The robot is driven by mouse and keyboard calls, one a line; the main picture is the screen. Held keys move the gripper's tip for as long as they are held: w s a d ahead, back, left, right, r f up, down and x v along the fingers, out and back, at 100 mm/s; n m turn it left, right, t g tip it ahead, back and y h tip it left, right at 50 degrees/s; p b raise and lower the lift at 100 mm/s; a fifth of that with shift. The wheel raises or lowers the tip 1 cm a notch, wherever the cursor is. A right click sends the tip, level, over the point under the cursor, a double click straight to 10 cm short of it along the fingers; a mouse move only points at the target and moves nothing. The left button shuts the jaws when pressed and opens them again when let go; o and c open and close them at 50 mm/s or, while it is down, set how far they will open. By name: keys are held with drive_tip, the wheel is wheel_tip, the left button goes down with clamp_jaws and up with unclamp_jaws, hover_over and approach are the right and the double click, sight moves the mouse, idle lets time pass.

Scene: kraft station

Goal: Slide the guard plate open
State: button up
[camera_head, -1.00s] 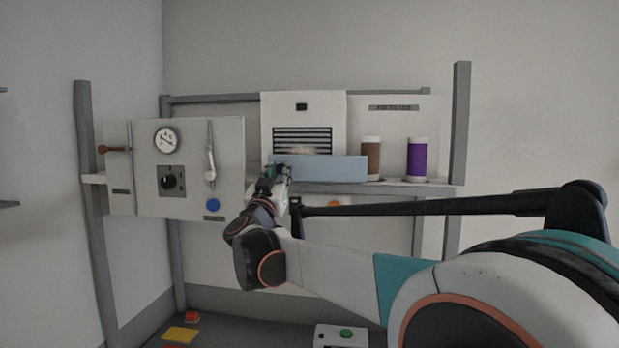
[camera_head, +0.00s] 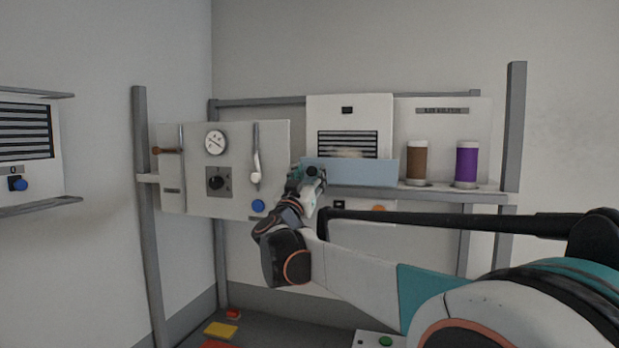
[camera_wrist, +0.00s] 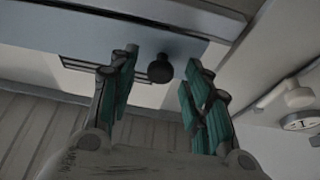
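The guard plate (camera_head: 352,173) is a flat blue-grey plate in front of the lower part of a white slotted unit (camera_head: 348,112). It spans about the unit's width, and the dark slots show above it. In the wrist view the plate (camera_wrist: 80,38) crosses the top, with a dark round knob (camera_wrist: 165,70). My gripper (camera_head: 308,176) is at the plate's left end. In the wrist view my gripper's (camera_wrist: 158,78) teal fingers are apart, one on each side of the knob. The right fingertip is close to the knob; I cannot tell whether they touch.
A brown container (camera_head: 416,162) and a purple container (camera_head: 466,164) stand on the shelf right of the plate. A panel with a gauge (camera_head: 216,143), dial and lever (camera_head: 256,168) is to the left. Another slotted unit (camera_head: 27,135) hangs on the left wall.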

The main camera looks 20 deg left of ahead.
drive_tip(key=v, duration=1.2)
drive_tip(key=shift+f, duration=0.1)
